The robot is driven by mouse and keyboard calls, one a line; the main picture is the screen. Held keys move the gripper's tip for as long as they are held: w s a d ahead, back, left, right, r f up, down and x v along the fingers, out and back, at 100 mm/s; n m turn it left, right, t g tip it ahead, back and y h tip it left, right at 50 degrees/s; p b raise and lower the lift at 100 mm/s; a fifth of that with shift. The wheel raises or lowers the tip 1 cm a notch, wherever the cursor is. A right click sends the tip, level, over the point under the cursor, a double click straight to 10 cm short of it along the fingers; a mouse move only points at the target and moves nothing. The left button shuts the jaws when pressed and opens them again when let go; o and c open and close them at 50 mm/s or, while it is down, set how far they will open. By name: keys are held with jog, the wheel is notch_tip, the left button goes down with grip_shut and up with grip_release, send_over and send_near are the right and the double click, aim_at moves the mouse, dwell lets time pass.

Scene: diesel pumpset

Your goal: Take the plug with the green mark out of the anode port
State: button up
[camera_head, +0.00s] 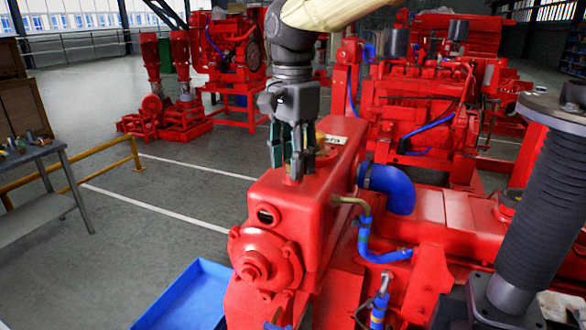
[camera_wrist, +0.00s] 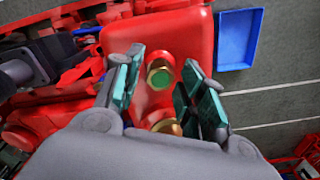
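The plug with the green mark (camera_wrist: 160,82) is a brass-coloured fitting with a green centre, seated on the red housing (camera_wrist: 190,30). In the wrist view it lies between the two dark green finger pads of my gripper (camera_wrist: 163,62), with gaps on both sides. The anode port under it is hidden. In the head view my gripper (camera_head: 289,166) points down at the top of the red housing (camera_head: 290,206). The fingers are apart and hold nothing I can see. The plug is not clearly visible there.
A second brass-coloured fitting (camera_wrist: 167,126) lies close by, partly hidden by my gripper. A blue hose (camera_head: 395,188) and red machinery (camera_head: 430,100) stand right of the housing. A blue tray (camera_head: 190,300) is at lower left. Grey floor (camera_head: 150,235) is open to the left.

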jog(key=shift+m, duration=0.4)
jog(key=shift+p, duration=0.35)
grip_shut()
jog(key=shift+p, duration=0.3)
dwell(0.5)
